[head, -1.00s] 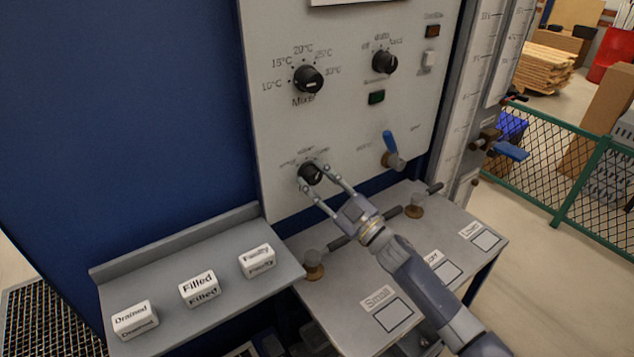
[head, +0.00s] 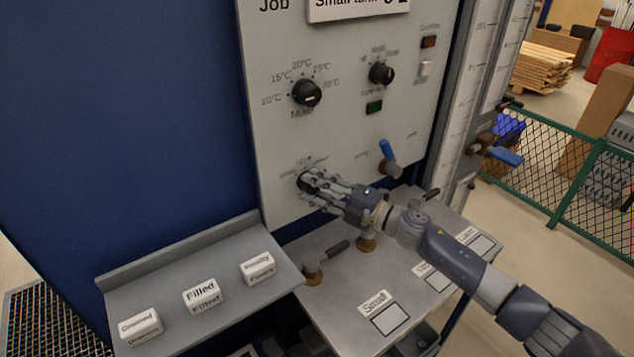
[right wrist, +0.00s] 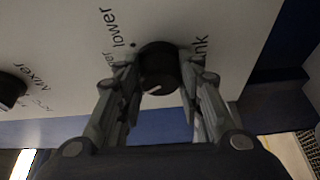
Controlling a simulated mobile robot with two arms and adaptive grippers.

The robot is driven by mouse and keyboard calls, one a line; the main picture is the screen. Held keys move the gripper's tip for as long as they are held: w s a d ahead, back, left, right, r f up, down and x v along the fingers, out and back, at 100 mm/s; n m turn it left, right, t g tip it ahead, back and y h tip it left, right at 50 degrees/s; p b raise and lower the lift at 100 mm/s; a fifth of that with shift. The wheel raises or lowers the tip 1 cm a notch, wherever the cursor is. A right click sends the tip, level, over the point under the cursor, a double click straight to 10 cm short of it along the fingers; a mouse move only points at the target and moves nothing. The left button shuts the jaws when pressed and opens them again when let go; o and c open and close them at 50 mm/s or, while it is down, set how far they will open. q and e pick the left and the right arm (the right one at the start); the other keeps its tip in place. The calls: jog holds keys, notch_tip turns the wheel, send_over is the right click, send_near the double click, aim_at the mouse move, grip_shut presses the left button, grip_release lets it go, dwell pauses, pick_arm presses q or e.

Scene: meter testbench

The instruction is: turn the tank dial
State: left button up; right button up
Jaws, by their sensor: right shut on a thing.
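The tank dial is a round black knob (head: 306,181) low on the light panel, partly hidden by my fingers in the head view. In the right wrist view the black knob (right wrist: 159,70) sits between the fingers, with a white pointer mark low on its face and the letters "nk" and "lower" beside it. My right gripper (head: 312,186) is shut on the dial, and its two fingers flank the knob in the wrist view (right wrist: 158,88). My left gripper is not in view.
Above are the mixer dial (head: 306,93), another black dial (head: 381,74) and a green button (head: 374,107). A blue-handled valve (head: 387,158) is right of my gripper. A grey shelf (head: 232,243) with white labelled blocks stands left. A metal bench (head: 330,290) lies below.

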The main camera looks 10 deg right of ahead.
jog(key=n+h+p, duration=0.1)
jog(key=n+p, duration=0.1)
jog(key=shift+n+g, duration=0.3)
jog(key=shift+n, duration=0.1)
dwell(0.4)
jog(key=o, duration=1.1)
jog(key=shift+c, duration=0.2)
jog(key=v, duration=1.2)
jog(key=shift+r, duration=0.1)
